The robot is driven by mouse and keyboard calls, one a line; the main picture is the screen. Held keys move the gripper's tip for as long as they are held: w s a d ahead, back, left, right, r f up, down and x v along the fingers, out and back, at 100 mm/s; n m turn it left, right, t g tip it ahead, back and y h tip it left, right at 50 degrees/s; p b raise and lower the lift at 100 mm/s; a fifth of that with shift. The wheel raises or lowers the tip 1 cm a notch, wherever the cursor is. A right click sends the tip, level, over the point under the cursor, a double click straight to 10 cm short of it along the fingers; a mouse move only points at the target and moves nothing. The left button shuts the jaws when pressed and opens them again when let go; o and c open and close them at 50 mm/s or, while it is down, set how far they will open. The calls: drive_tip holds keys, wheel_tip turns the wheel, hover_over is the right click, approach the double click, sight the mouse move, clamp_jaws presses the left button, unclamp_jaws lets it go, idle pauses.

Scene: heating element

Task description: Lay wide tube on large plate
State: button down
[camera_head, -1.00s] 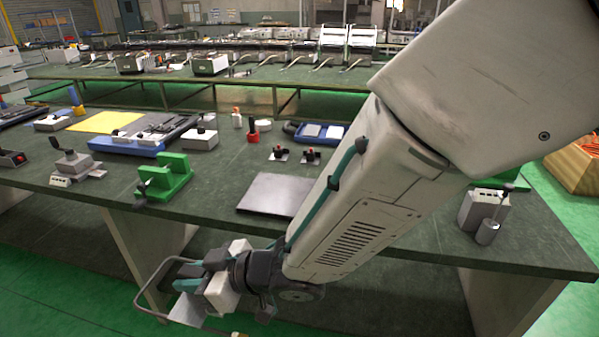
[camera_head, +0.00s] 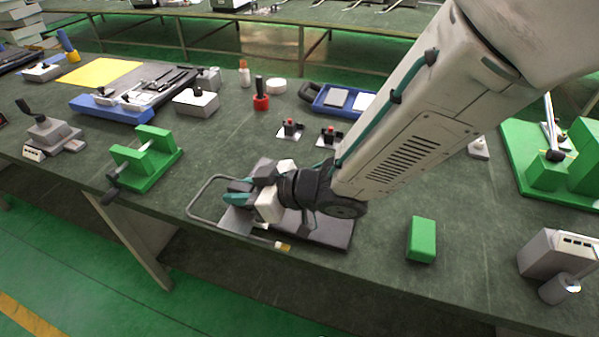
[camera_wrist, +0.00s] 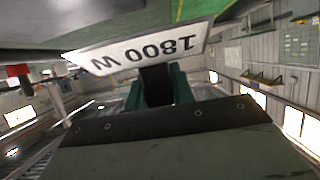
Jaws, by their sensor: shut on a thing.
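The wide tube (camera_head: 199,193) is a bent grey metal loop with a pale tag (camera_head: 236,221) and a brass-coloured end. My gripper (camera_head: 238,192) is shut on it. The loop sticks out to the left of the jaws. In the wrist view the tag (camera_wrist: 145,48) reads "1800 W" upside down, in front of the teal fingers (camera_wrist: 160,84). The large plate (camera_head: 325,230) is a flat dark grey slab near the table's front edge. My gripper and wrist are over its left part and hide much of it. I cannot tell whether the tube touches it.
A green clamp-like fixture (camera_head: 146,160) stands to the left and a green block (camera_head: 422,240) to the right. A grey box (camera_head: 552,252) stands at far right. Table between plate and green block is clear.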

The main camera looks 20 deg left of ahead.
drive_tip(key=w+d, duration=0.2)
drive_tip(key=w, duration=0.1)
drive_tip(key=w+d, duration=0.3)
drive_tip(key=w+d+f, duration=0.1)
drive_tip(key=w+d, duration=0.1)
drive_tip(key=w, duration=0.1)
drive_tip(key=shift+w+d, duration=0.15)
drive_tip(key=shift+w, duration=0.1)
drive_tip(key=shift+w+f, duration=0.15)
drive_tip(key=shift+f, duration=1.65)
drive_tip(key=c, duration=1.2)
unclamp_jaws()
drive_tip(key=shift+d+f, duration=0.1)
drive_tip(key=shift+f, duration=0.05)
drive_tip(key=shift+r, duration=0.2)
drive_tip(key=v, duration=1.2)
drive_tip(key=shift+f, duration=0.1)
